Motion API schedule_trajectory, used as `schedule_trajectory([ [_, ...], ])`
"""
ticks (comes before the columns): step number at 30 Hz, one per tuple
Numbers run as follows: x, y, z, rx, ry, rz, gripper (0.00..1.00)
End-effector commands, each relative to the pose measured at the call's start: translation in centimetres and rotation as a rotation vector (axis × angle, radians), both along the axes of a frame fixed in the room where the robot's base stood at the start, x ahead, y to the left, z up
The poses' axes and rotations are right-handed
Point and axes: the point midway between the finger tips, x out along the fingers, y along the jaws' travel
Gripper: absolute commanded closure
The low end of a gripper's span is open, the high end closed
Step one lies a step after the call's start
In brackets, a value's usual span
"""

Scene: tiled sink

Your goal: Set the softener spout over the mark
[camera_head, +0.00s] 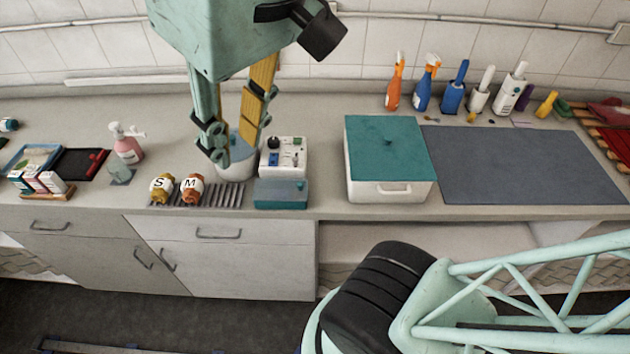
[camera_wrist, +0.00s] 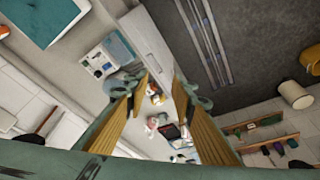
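My gripper (camera_head: 226,150) hangs over the counter left of centre, fingers pointing down and apart, with nothing seen between them. In the wrist view its two fingers (camera_wrist: 160,100) are also spread. Behind and below the fingers stands a white round container (camera_head: 237,170) with a grey-blue top, partly hidden by them. A pink bottle with a white pump spout (camera_head: 127,143) stands farther left, apart from the gripper. I cannot tell for certain which thing is the softener. No mark can be made out clearly.
Two yellow and orange pieces lettered S (camera_head: 160,188) and M (camera_head: 192,189) sit by a slotted grille (camera_head: 225,196). A white control box (camera_head: 290,155) and teal box (camera_head: 281,193) stand right of it.

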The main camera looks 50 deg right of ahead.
Motion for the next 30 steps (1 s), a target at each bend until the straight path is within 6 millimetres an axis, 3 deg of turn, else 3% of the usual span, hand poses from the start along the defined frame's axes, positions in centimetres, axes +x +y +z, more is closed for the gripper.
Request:
schedule_trajectory([
  [15,8.3,-0.1,3.5,-0.028,0.046,0.085,0.77],
  [30,17.3,-0.2,5.4,-0.051,0.089,0.171,0.77],
])
